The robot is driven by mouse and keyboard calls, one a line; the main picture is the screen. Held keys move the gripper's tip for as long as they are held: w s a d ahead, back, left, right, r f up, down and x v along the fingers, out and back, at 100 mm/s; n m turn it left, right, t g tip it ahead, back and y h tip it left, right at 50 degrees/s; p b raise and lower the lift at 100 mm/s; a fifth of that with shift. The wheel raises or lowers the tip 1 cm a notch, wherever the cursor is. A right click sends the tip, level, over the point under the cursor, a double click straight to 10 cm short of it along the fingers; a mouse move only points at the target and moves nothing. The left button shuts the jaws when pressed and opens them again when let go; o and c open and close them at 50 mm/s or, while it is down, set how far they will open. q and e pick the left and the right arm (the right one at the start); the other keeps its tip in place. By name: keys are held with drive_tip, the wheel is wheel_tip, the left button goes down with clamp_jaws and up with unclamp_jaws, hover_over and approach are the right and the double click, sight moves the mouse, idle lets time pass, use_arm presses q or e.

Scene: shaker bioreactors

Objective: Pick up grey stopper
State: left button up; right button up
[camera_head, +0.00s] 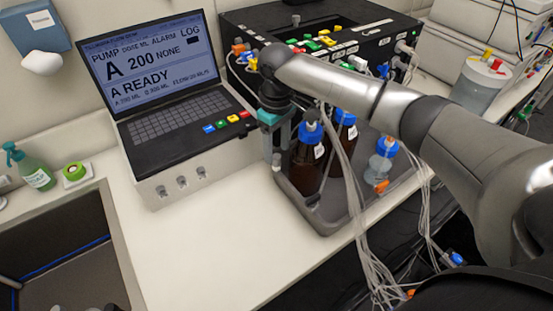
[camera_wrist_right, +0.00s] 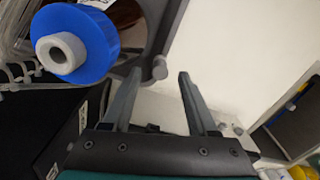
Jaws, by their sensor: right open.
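A small grey knob-like piece, which looks like the grey stopper (camera_wrist_right: 160,68), shows in the right wrist view at the edge of the dark grey tray, between and just beyond my fingertips. My right gripper (camera_wrist_right: 158,75) is open, with nothing held between its two dark fingers. In the head view my right gripper (camera_head: 275,150) points down at the tray's (camera_head: 325,228) back left corner, left of the brown bottles. I cannot make the stopper out clearly there. My left gripper is in neither view.
A brown bottle (camera_head: 308,165) with a blue cap (camera_wrist_right: 92,45) stands close beside the gripper; a second bottle (camera_head: 343,135) is behind it. Tubes hang in front. The pump unit with screen (camera_head: 155,70) stands left. The white counter (camera_head: 215,245) in front is clear.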

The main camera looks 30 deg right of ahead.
sight(276, 162)
drive_tip(key=shift+f, duration=1.35)
clamp_jaws()
